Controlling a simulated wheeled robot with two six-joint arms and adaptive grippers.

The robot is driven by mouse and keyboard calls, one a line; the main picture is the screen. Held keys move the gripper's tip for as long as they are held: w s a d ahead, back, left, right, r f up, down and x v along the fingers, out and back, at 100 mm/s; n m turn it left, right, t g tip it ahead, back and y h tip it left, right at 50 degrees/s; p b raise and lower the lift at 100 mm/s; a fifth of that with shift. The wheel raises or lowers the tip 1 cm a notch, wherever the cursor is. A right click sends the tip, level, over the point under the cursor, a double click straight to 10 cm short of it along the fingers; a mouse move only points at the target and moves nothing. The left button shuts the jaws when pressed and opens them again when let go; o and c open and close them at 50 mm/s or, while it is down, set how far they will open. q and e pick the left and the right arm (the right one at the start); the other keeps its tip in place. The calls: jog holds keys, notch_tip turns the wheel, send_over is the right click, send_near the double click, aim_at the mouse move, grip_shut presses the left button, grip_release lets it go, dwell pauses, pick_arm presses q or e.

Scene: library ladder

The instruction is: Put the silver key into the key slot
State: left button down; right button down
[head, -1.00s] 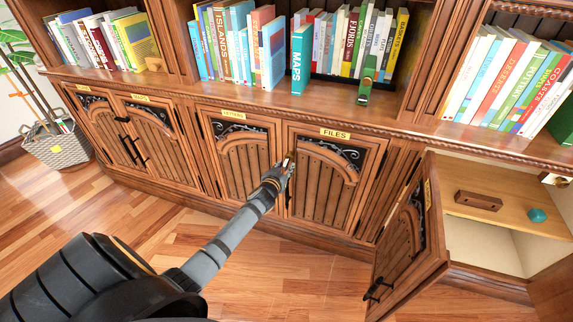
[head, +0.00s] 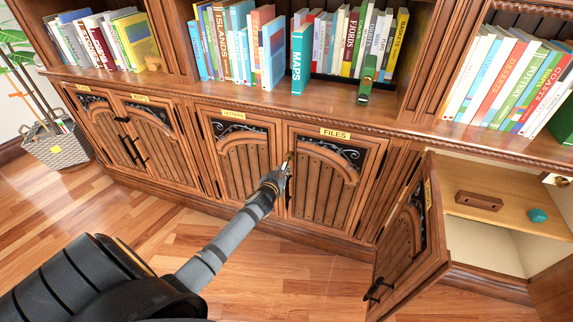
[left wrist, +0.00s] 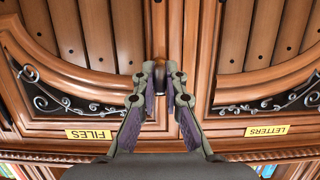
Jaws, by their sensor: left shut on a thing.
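My left gripper (head: 286,170) is in front of the seam between the LETTERS door (head: 240,160) and the FILES door (head: 333,178), in their upper part. In the left wrist view its fingertips (left wrist: 161,72) come together at that seam. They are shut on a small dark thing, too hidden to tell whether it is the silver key. A small brass-coloured piece (head: 291,156) shows at the seam by the fingertips; I cannot tell whether it belongs to the key slot. No silver key shows clearly in either view. My right gripper is out of view.
At the right a cabinet door (head: 410,240) stands open. Inside lie a brown wooden block (head: 479,201) and a teal object (head: 538,215). A shelf ledge with books runs above the doors. A basket (head: 57,146) stands far left. The wooden floor (head: 280,270) before the cabinets is clear.

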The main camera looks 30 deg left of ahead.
pick_arm(q)
jog(key=shift+s+d+f+b, duration=0.1)
jog(key=shift+s+d+b, duration=0.15)
jog(key=shift+s, duration=0.75)
jog(key=shift+s+d+f+b, duration=0.1)
jog(key=shift+s+d+b, duration=0.15)
jog(key=shift+s, duration=0.75)
jog(key=s+d+f+b, duration=0.1)
jog(key=s+d+b, duration=0.1)
jog(key=s, duration=0.7)
jog(key=shift+s+d+b, duration=0.15)
jog(key=shift+s+b, duration=0.15)
jog(key=shift+b, duration=0.2)
jog(key=shift+f, duration=0.15)
